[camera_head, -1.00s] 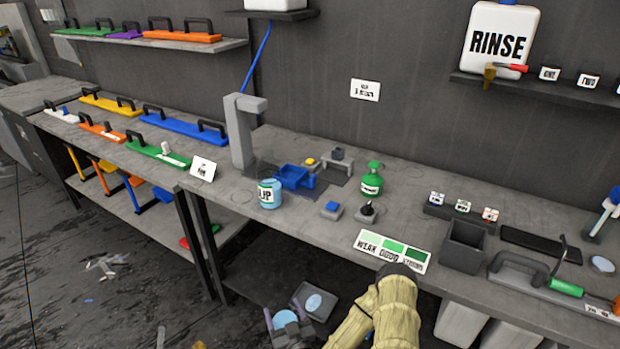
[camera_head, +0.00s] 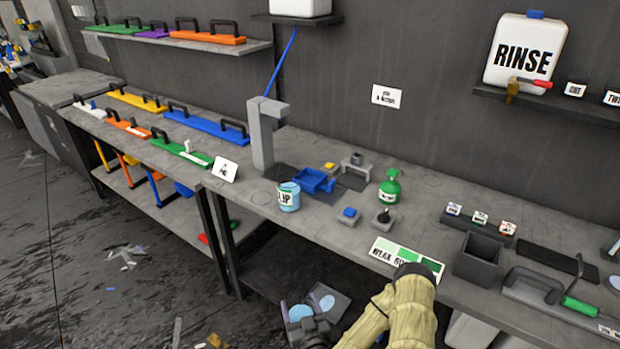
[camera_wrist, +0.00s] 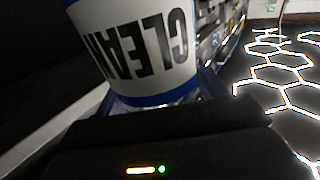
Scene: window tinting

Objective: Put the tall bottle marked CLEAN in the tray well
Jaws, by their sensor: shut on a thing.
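The bottle marked CLEAN (camera_wrist: 140,55) fills the upper left of the wrist view. It is white with a blue band at its near end, and its lettering looks upside down. My gripper (camera_wrist: 160,105) is shut on it; the far part of the bottle is cut off by the frame. In the head view my tan-sleeved arm reaches down at the bottom centre, and I cannot make out the bottle there.
The workbench (camera_head: 345,228) holds a blue tray (camera_head: 313,182), a labelled light-blue tub (camera_head: 289,197), a green bottle (camera_head: 389,190) and an open grey box (camera_head: 478,258). A RINSE jug (camera_head: 522,55) stands on the right wall shelf. Debris lies on the open floor at left.

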